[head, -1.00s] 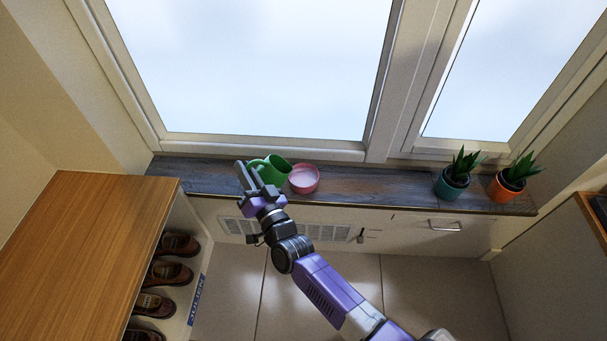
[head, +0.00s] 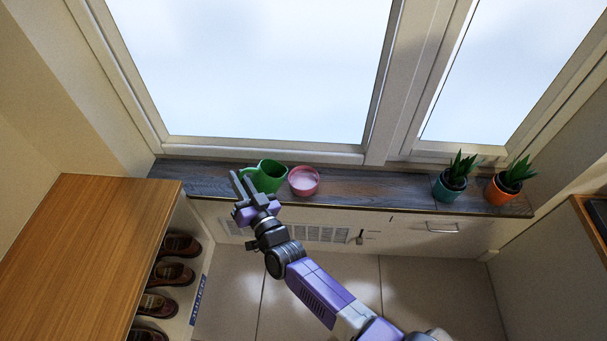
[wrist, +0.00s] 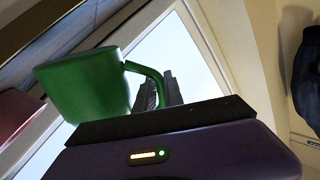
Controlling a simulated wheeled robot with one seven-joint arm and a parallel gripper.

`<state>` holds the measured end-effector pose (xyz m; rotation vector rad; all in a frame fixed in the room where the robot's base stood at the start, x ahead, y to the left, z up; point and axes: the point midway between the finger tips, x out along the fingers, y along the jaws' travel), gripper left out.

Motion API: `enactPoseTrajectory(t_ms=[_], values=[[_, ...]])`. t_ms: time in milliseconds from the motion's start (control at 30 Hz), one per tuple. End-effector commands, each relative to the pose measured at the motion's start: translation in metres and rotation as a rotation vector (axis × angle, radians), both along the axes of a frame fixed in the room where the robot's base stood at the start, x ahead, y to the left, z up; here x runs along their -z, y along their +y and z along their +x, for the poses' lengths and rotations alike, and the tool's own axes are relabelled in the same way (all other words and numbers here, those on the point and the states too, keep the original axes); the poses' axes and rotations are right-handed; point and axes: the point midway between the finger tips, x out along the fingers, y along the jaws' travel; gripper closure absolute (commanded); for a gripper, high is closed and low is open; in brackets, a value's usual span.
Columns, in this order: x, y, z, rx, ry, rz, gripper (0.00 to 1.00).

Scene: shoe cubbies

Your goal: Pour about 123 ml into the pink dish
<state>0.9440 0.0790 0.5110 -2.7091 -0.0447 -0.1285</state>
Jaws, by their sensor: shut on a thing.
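My gripper (head: 243,181) is shut on the handle of a green mug (head: 268,179) above the window sill, at its left part. The mug looks close to upright in the head view; its contents cannot be seen. In the wrist view the mug (wrist: 88,92) is left of my fingers (wrist: 160,92), which meet at its handle. The pink dish (head: 304,190) stands on the sill just right of the mug and holds a pale, whitish-pink content. A piece of the dish (wrist: 14,116) shows at the left edge of the wrist view.
The dark wooden sill (head: 380,188) is bare between the dish and a teal plant pot (head: 448,189). An orange plant pot (head: 501,190) stands at its right end. Window panes rise behind. A wooden shoe cubby (head: 85,250) with several brown shoes stands at left.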

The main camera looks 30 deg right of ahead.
Motion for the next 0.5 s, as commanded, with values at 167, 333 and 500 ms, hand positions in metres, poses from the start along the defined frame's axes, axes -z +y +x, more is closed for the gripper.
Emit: enactPoseTrajectory(t_ms=[167,333,500], values=[[0.010,0.020,0.004,-0.001,0.026,-0.163,1.00],[0.026,0.032,0.006,0.002,0.049,-0.316,1.00],[0.041,0.039,0.007,0.005,0.069,-0.435,1.00]])
